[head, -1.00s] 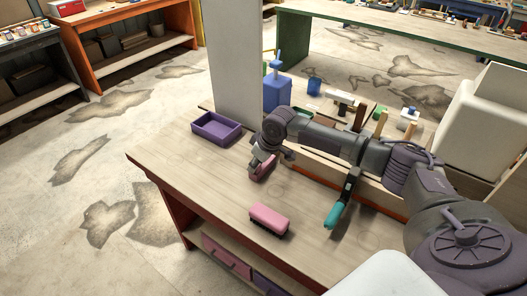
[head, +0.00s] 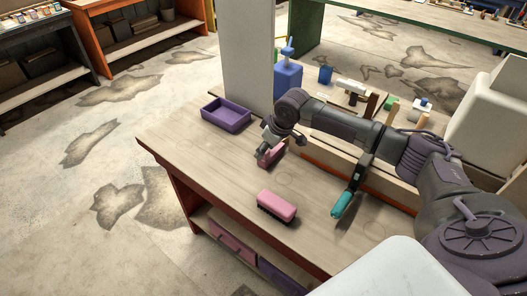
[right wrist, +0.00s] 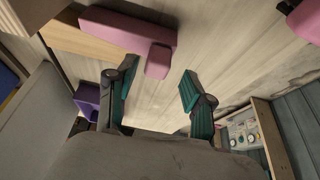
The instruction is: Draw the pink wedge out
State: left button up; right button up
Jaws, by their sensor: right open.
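The pink wedge (head: 272,154) is at the back of the workbench, partly hidden by my right gripper (head: 268,148) in the head view. In the right wrist view the wedge (right wrist: 125,27) is a long pink bar with a short block at its near end, lying along a pale wooden strip (right wrist: 82,38). My right gripper (right wrist: 159,88) is open, its teal fingertips apart. The block end shows just beyond the gap between them. I see no contact. My left gripper is not in view.
A pink brush (head: 277,205) lies at the bench's front. A purple tray (head: 226,116) stands left of the gripper. A teal-handled tool (head: 342,203) is at the right, and a grey upright panel (head: 248,55) stands behind.

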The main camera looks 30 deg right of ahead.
jog(key=v, duration=1)
jog(key=shift+a, duration=0.15)
jog(key=shift+s+f, duration=0.15)
